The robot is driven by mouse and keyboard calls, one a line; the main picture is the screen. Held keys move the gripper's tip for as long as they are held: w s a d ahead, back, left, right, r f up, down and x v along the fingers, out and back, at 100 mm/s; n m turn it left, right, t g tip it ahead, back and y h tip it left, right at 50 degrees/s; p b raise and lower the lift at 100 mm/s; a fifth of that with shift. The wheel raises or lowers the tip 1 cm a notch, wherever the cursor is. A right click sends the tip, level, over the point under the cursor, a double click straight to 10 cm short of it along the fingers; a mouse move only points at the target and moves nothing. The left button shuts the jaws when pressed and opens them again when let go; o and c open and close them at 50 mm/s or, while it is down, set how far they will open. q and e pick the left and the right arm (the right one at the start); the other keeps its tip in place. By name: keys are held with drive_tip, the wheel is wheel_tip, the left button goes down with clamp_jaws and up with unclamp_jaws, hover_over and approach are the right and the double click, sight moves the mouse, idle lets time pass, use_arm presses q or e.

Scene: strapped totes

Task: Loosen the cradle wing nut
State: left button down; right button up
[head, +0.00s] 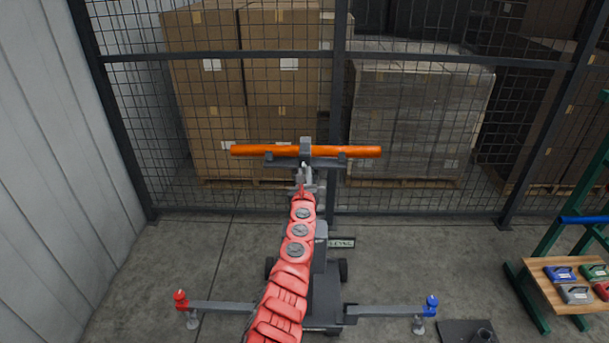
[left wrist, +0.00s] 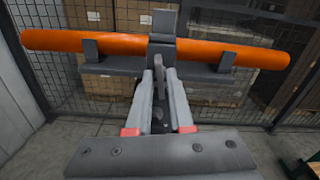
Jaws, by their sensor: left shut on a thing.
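An orange bar (head: 350,152) lies level across a dark grey cradle (head: 328,164) on top of a stand. A grey block (head: 305,146) sits over its middle. In the left wrist view, the orange bar (left wrist: 235,52) rests between upright cradle stops, under the grey block (left wrist: 162,22). My left gripper (head: 307,173) reaches up to the front of the cradle. Its fingers (left wrist: 160,75) are close together just below the block, shut on a small part there. This fits the cradle wing nut, but the fingertips mostly hide it. My right gripper is not in view.
A mesh fence (head: 340,100) stands behind the cradle, with stacked cartons (head: 205,80) beyond. The stand's legs carry a red knob (head: 181,299) and a blue knob (head: 431,305). A green rack with a wooden shelf (head: 545,285) is at right. A corrugated wall (head: 55,160) is at left.

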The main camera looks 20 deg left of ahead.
use_arm(q)
drive_tip(key=n, duration=0.5)
drive_tip(key=shift+b, duration=0.3)
drive_tip(key=shift+m+b, duration=15.4)
drive_tip(key=shift+b, duration=3.6)
